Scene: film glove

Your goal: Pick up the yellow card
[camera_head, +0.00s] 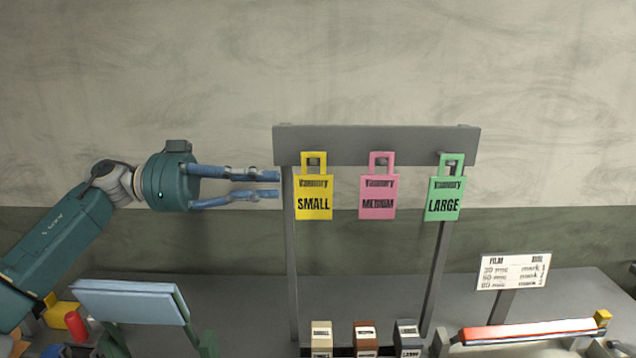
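The yellow card (313,198), marked SMALL, hangs by its looped handle from a peg at the left end of a grey rack bar (420,142). My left gripper (279,184) comes in from the left, level with the card's upper part. Its two blue fingers are apart with a gap between them, and nothing is held. The fingertips appear just left of the card's left edge; I cannot tell the depth between them. My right gripper does not show.
A pink MEDIUM card (377,198) and a green LARGE card (444,199) hang to the right. Rack posts stand below the bar. Small labelled blocks (366,334), a film sign (513,271), a red-topped bar device (530,330) and a pale blue panel (130,302) stand on the table.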

